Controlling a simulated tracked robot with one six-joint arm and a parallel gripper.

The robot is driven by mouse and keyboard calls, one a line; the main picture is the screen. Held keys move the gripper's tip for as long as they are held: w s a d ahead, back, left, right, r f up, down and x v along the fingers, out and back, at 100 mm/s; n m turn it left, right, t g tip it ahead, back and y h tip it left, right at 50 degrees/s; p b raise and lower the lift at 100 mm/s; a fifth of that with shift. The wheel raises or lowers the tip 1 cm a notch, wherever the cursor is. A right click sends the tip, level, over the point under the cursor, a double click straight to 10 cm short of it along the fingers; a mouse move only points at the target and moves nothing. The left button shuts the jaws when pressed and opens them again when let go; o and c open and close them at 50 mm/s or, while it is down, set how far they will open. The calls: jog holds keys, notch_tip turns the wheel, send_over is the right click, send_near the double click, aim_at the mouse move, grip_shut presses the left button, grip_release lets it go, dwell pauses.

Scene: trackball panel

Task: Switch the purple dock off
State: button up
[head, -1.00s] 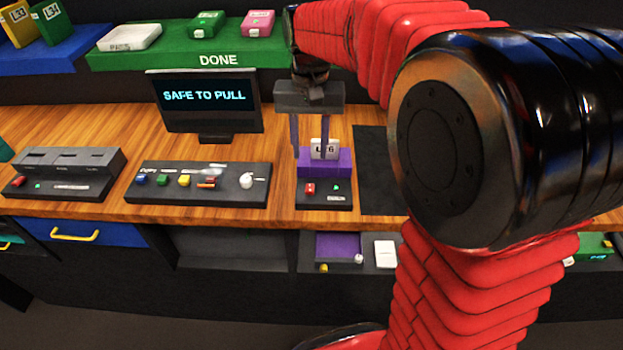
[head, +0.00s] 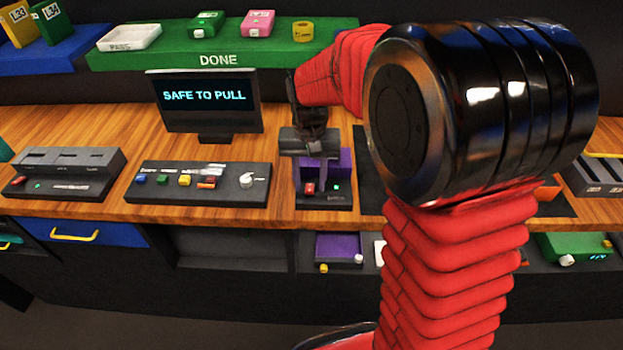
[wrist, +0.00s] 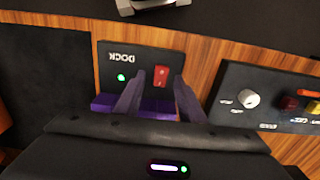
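The purple dock (head: 340,162) stands on the counter, its upper part partly hidden by my gripper. Its dark front panel holds a red switch (head: 309,187) and a lit green light (head: 336,187). In the wrist view the panel (wrist: 140,53) reads DOCK upside down, with the red switch (wrist: 161,76) and the green light (wrist: 121,77). My gripper (head: 310,175) is low over the dock's front, pointing down. In the wrist view its two fingers (wrist: 158,82) are apart, with the switch showing between their tips. I cannot tell whether they touch it.
A monitor (head: 208,100) behind reads SAFE TO PULL. A button panel (head: 225,190) with a white knob stands to the left of the dock, with bare wood between. A dark mat (head: 368,172) lies to the right. A green DONE shelf (head: 165,55) is at the back.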

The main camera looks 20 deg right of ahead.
jog(key=shift+c, duration=0.5)
grip_shut()
jog(key=shift+s+t, duration=0.15)
jog(key=shift+t, duration=0.45)
jog(key=shift+o, duration=0.5)
grip_release()
jog(key=shift+r, duration=0.1)
